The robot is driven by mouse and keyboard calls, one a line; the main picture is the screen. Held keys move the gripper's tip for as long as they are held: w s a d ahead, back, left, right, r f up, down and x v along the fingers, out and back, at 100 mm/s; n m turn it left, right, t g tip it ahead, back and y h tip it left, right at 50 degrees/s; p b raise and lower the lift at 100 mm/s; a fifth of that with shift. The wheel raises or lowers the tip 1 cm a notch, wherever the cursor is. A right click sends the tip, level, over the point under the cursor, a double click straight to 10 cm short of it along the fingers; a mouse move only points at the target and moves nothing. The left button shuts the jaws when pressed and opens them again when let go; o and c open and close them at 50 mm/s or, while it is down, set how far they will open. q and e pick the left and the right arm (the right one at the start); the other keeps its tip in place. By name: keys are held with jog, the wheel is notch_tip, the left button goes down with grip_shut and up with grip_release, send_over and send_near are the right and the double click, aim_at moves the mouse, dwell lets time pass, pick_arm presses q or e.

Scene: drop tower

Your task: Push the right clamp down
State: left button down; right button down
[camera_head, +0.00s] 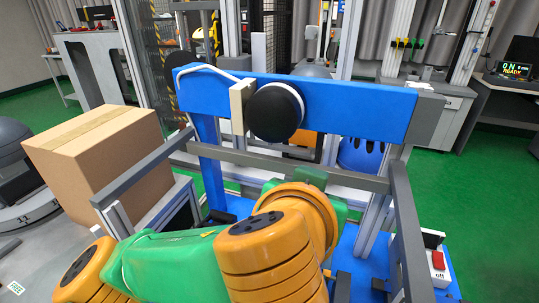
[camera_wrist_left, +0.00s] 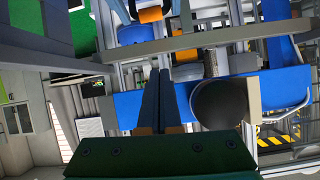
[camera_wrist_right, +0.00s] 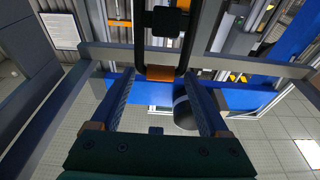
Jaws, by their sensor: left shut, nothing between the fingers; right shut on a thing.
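The right wrist view shows a black looped clamp handle with an orange block (camera_wrist_right: 160,73). I take it to be the right clamp. My right gripper (camera_wrist_right: 158,78) is shut on it, its fingers wide apart with their tips at the two sides of the loop. My left gripper (camera_wrist_left: 160,78) is shut and empty, its fingertips together in front of the blue beam (camera_wrist_left: 127,108). In the head view the blue beam (camera_head: 340,98) of the tower carries a round black striker (camera_head: 275,110). My green and orange arm hides the lower tower, the clamps and both fingertips there.
Grey rails (camera_head: 280,160) surround the tower. A cardboard box (camera_head: 103,160) stands at the left. A switch box with a red button (camera_head: 438,262) is at the right. A blue helmet (camera_head: 360,155) shows below the beam. Green floor is clear at the far right.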

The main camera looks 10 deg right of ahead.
pick_arm(q)
jog(key=w+d+f+n, duration=0.1)
jog(key=w+d+f, duration=0.4)
jog(key=w+f, duration=0.25)
jog(key=shift+s+a+f+g, duration=0.2)
jog(key=shift+s+a, duration=0.4)
jog(key=shift+s, duration=0.1)
jog(key=shift+s+a+f+g, duration=0.2)
jog(key=shift+s+a, duration=0.4)
jog(key=shift+s, duration=0.1)
